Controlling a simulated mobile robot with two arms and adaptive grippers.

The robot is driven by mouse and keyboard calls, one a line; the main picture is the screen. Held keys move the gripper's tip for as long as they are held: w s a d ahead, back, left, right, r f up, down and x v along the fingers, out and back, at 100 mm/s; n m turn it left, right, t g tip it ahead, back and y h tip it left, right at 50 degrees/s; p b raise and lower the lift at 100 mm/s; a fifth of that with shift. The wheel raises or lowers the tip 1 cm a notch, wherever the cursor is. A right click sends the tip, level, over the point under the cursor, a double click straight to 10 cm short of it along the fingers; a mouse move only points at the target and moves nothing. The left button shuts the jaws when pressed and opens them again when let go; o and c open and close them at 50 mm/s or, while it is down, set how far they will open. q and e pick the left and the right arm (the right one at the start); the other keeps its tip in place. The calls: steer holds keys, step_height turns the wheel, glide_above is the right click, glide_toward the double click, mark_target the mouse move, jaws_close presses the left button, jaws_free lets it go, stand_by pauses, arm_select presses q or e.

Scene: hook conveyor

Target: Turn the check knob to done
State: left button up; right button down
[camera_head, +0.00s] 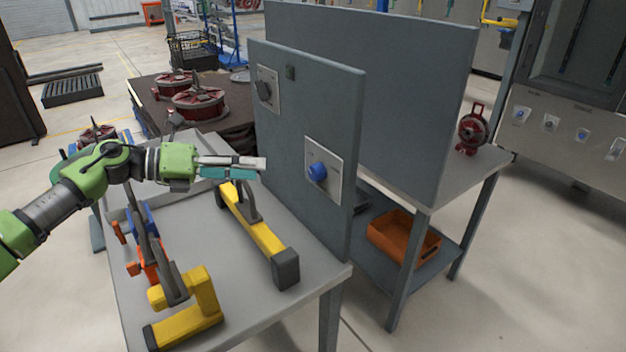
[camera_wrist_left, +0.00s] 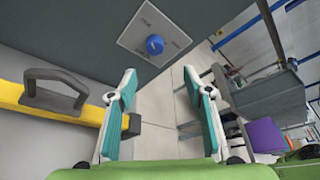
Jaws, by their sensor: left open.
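A blue knob (camera_head: 317,172) sits on a light square plate (camera_head: 336,189) at the lower right of the upright grey panel. It shows in the left wrist view (camera_wrist_left: 154,45), beyond my fingertips. A dark knob (camera_head: 263,90) sits on another plate at the panel's upper left. The lettering on the plates is too small to read, so I cannot tell which is marked check. My left gripper (camera_head: 260,167) is open and empty in front of the panel, left of the blue knob and apart from it. In the left wrist view its fingers (camera_wrist_left: 160,85) are spread. My right gripper is not in view.
A yellow bar with a dark handle (camera_head: 262,235) lies on the grey table (camera_head: 235,270) below my left gripper. Another yellow piece (camera_head: 188,312) and orange parts are at the table's left. An orange bin (camera_head: 402,238) stands on a low shelf behind the panel.

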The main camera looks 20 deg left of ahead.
arm_select(q)
steer(key=f, duration=0.1)
steer(key=p, duration=0.2)
glide_toward(312, 174)
steer(key=d, duration=0.1)
steer(key=p+x, duration=0.1)
steer(key=x, duration=0.6)
steer(key=shift+w+f, duration=0.1)
steer(key=shift+w, duration=0.2)
steer(key=shift+w+d+f, duration=0.25)
steer(key=shift+w+d, duration=0.05)
steer(key=shift+d, duration=0.1)
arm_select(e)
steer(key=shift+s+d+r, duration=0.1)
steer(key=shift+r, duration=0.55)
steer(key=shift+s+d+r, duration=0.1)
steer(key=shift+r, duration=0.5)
arm_select(q)
steer(key=c, duration=1.1)
